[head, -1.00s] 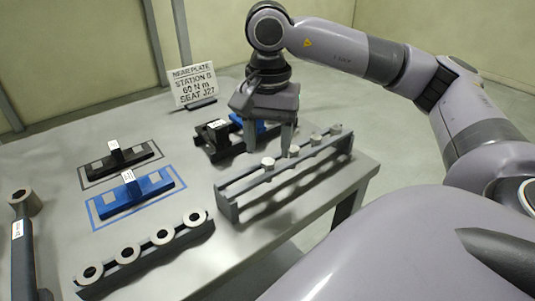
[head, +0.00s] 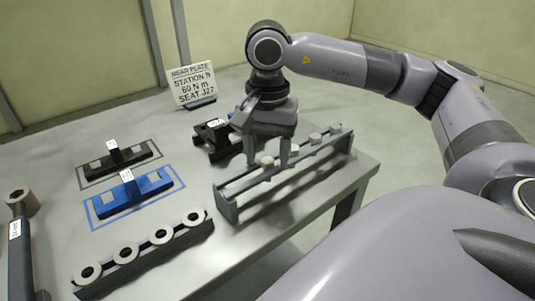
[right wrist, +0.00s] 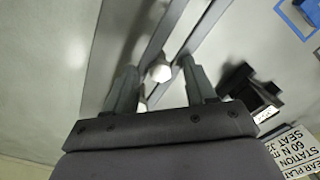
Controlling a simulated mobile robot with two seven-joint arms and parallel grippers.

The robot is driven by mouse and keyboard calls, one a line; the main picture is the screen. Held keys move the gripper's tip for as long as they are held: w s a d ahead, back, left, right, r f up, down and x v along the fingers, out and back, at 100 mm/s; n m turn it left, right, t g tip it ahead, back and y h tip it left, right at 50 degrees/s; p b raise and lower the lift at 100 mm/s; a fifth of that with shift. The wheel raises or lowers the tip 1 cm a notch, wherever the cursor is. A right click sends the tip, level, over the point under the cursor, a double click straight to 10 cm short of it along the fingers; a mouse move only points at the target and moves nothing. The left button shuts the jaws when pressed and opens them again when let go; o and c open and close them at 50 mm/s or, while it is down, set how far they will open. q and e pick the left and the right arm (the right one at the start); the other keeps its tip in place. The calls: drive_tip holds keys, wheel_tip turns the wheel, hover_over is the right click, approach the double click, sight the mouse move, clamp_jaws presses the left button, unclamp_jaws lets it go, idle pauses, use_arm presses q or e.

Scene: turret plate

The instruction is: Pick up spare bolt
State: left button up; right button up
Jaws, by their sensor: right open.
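A grey rack (head: 228,209) stands at the right of the table and holds several pale-headed bolts in a row. The nearest bolt (head: 267,161) lies between the two fingers of my right gripper (head: 267,164). The gripper points down and is open, with one finger on each side of the bolt head. In the right wrist view this bolt head (right wrist: 159,72) sits between the spread fingers, with a gap on both sides. A second bolt (head: 293,151) is just to the right of the gripper. I cannot tell which bolt is the spare. My left gripper is not in view.
A dark rail with several rings (head: 145,256) lies at the front. Black (head: 118,160) and blue (head: 135,195) blocks sit in outlined areas at left. A black fixture (head: 215,135) and a sign (head: 191,86) stand behind. A dark tool (head: 20,250) is at far left.

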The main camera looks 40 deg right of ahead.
idle(0.3)
clamp_jaws()
